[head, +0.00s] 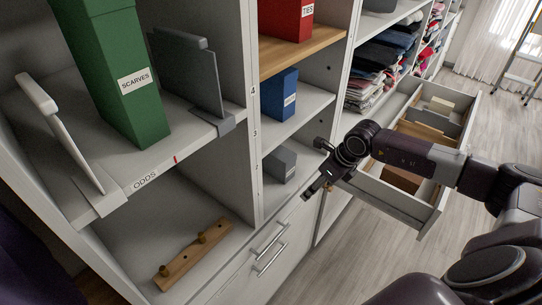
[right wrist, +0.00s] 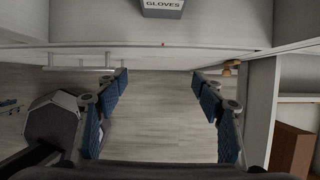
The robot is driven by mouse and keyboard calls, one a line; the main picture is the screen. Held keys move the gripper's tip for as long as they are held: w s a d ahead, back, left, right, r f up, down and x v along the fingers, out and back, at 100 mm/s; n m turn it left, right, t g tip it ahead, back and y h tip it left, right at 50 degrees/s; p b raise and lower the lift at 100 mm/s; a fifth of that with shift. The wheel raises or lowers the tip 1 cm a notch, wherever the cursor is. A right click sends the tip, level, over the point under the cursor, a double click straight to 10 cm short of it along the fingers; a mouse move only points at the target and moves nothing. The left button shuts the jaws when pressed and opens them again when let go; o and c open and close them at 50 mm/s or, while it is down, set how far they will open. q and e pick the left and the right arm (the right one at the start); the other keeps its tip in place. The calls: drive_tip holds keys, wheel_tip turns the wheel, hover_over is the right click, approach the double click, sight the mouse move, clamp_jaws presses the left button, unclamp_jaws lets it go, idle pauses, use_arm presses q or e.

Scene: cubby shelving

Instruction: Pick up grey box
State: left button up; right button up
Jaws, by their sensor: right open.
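The grey box (head: 281,163) sits in a cubby of the middle column, below the blue box. In the right wrist view its lower front, labelled GLOVES (right wrist: 163,7), shows at the top edge, and the rest is cut off. My right gripper (head: 317,187) is in front of the shelving, to the right of the grey box and apart from it. In the right wrist view the right gripper (right wrist: 160,88) has its blue-padded fingers spread wide, with only floor seen between them. My left gripper is not in view.
A blue box (head: 280,95) and a red TIES box (head: 287,19) stand on shelves above. A green SCARVES box (head: 117,75) and bookends are at left. A wooden peg rail (head: 194,254) lies lower left. An open drawer (head: 402,205) juts out beyond my right arm.

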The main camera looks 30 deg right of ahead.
sight(291, 170)
drive_tip(key=w, duration=0.1)
drive_tip(key=w+a, duration=0.1)
drive_tip(key=w, duration=0.2)
drive_tip(key=shift+w+a+p, duration=0.1)
drive_tip(key=shift+a+p, duration=0.25)
drive_tip(key=shift+p, duration=0.05)
drive_tip(key=shift+w, duration=0.15)
drive_tip(key=shift+w+a+r, duration=0.1)
drive_tip(key=shift+w+a, duration=0.2)
drive_tip(key=shift+w, duration=0.2)
drive_tip(key=w, duration=0.1)
drive_tip(key=w+a+p, duration=0.1)
drive_tip(key=w, duration=0.1)
drive_tip(key=shift+w+a, duration=0.15)
drive_tip(key=shift+w, duration=0.1)
drive_tip(key=shift+w+f, duration=0.2)
drive_tip(key=shift+f, duration=0.4)
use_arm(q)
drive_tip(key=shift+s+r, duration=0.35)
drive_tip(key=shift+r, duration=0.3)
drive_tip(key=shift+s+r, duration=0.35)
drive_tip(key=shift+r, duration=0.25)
